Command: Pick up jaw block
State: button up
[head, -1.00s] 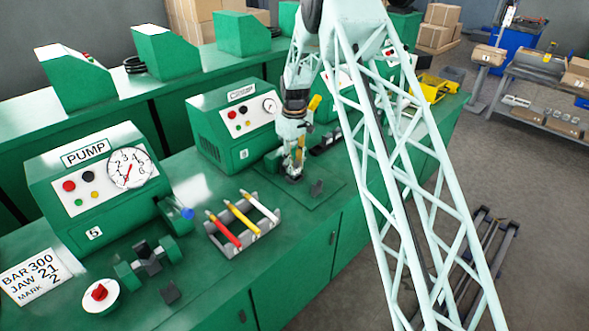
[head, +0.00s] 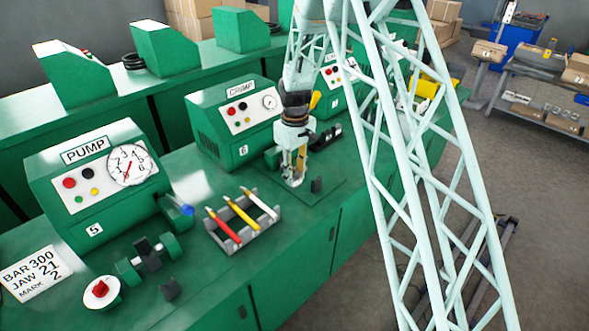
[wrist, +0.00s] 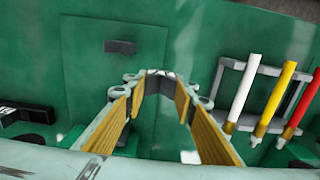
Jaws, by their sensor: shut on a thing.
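My gripper (head: 294,182) is low over the dark green mat on the bench, in front of the crimp machine. In the wrist view its two fingers with tan pads (wrist: 160,90) close on a small dark grey jaw block (wrist: 159,73) at the tips. The fingers hide most of the held block in the head view, and I cannot tell whether it touches the mat. Another dark block (head: 317,185) stands on the mat just right of the gripper, apart from it; it also shows in the wrist view (wrist: 119,46). A third dark block (head: 170,289) lies at the front left.
A grey rack (head: 262,228) with red, yellow and white markers stands left of the mat. The pump (head: 95,190), a green fixture (head: 130,272), a red-knobbed disc (head: 101,292) and a sign (head: 35,273) are further left. The bench's front edge is close.

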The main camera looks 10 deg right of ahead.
jog(key=shift+s+a+r, duration=0.1)
jog(key=shift+s+a, duration=0.05)
jog(key=shift+s, duration=0.65)
jog(key=shift+s+a+r, duration=0.1)
jog(key=shift+s+a, duration=0.1)
jog(key=shift+s, duration=0.55)
jog(key=shift+s+a+r, duration=0.1)
jog(key=shift+s+a, duration=0.05)
jog(key=shift+s, duration=0.65)
jog(key=shift+s+d, duration=0.1)
jog(key=shift+s, duration=0.05)
jog(key=s+d+m+p, duration=0.2)
jog(key=s+d+m, duration=0.1)
jog(key=s+m, duration=0.3)
jog(key=shift+s+p, duration=0.4)
jog(key=shift+s, duration=0.45)
jog(key=shift+w+r, duration=0.1)
